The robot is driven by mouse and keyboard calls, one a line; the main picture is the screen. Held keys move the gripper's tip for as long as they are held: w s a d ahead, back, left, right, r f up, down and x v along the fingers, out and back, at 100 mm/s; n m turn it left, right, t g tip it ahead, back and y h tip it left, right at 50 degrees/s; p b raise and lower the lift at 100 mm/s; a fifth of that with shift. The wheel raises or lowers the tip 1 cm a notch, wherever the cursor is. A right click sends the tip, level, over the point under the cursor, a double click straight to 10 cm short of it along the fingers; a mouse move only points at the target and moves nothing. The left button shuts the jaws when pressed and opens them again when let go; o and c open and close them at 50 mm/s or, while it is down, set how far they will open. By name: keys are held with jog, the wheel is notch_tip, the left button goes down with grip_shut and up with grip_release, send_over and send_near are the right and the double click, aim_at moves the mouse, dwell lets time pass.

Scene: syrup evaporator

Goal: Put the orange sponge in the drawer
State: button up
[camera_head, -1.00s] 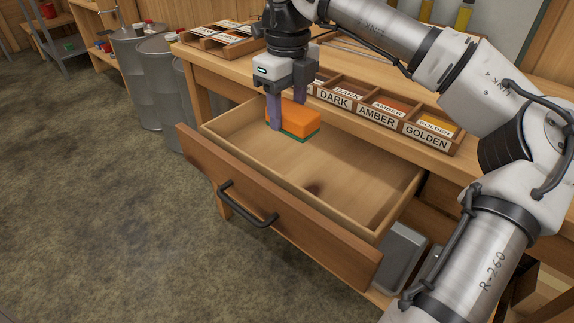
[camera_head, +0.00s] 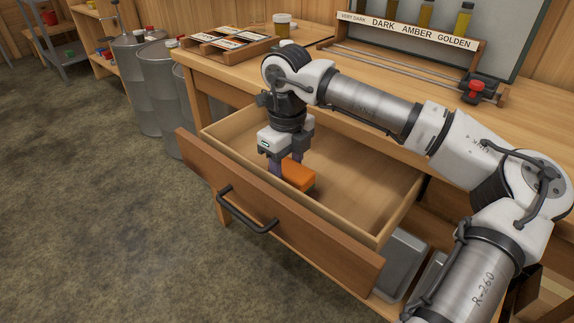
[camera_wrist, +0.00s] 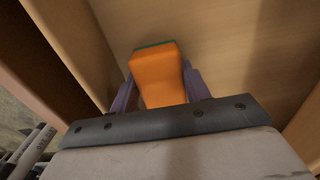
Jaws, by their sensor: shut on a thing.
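The drawer (camera_head: 358,206) is pulled open below the bench top, and its inside is otherwise bare in view. The orange sponge (camera_head: 298,174), a block with a green layer on one face, is inside the drawer's walls near the front panel. My gripper (camera_head: 285,170) is shut on the sponge, pointing down into the drawer. In the wrist view the sponge (camera_wrist: 157,75) sits between the two purple fingers, over the wooden drawer floor (camera_wrist: 225,40). I cannot tell whether the sponge touches the floor.
The drawer's front panel (camera_head: 300,230) has a dark handle (camera_head: 245,212). The bench top (camera_head: 225,62) holds a label tray (camera_head: 225,42), a jar (camera_head: 283,25) and a rack of bottles (camera_head: 410,38). Metal drums (camera_head: 165,85) stand on the left. A metal pan (camera_head: 400,262) is under the drawer.

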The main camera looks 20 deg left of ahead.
aim_at(287, 165)
jog(key=shift+f, duration=0.2)
jog(key=o, duration=1)
jog(key=shift+r, duration=0.1)
jog(key=shift+r, duration=0.1)
notch_tip(287, 165, up, 12)
jog(key=shift+p, duration=0.4)
